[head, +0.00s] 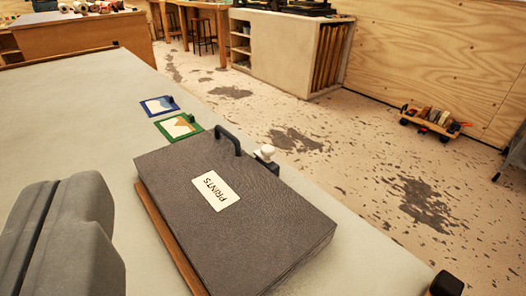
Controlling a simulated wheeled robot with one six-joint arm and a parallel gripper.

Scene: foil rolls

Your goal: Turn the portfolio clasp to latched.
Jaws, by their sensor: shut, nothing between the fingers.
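The portfolio (275,217) is a dark grey, grained case with a white "PRINTS" label and a brown near-left side. It lies flat on the grey table. A dark handle (229,138) stands at its far edge. To the right of the handle, at the same edge, is a small cream knob (265,151) on a dark base, which looks like the clasp; its turn state is too small to tell. My gripper (58,190) is at the lower left, shut and empty, to the left of the portfolio and apart from the clasp.
Two small pictures, one blue-framed (159,106) and one green-framed (178,127), lie on the table (85,110) beyond the portfolio. A dark block (446,284) is at the table's right corner. The table left of the portfolio is clear. A low cart (432,120) stands on the floor.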

